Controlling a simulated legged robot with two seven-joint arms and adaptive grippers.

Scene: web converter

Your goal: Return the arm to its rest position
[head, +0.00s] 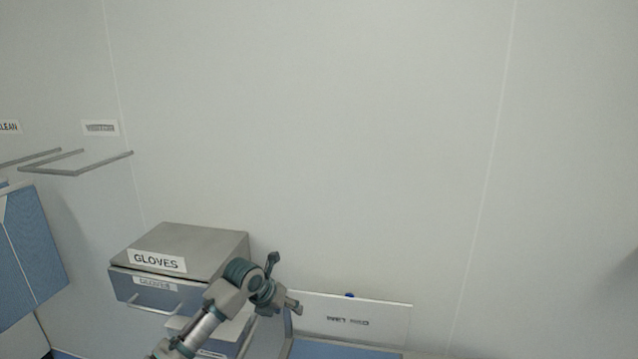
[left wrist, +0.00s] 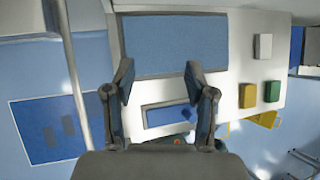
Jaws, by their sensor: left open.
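My left arm (head: 207,322) reaches up from the bottom of the head view. My left gripper (head: 284,283) is in front of the wall, just right of the gloves box. Its two fingers are spread apart with nothing between them. In the left wrist view the open left gripper (left wrist: 158,88) shows both fingers in front of a pale panel with blue areas, and it holds nothing. My right gripper is not in view.
A metal box labelled GLOVES (head: 190,246) with a drawer stands close to my left arm. A white sign board (head: 350,320) is low on the right. Metal rails (head: 75,166) stick out at left. The wall above is bare. Coloured blocks, one green (left wrist: 271,91), show in the wrist view.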

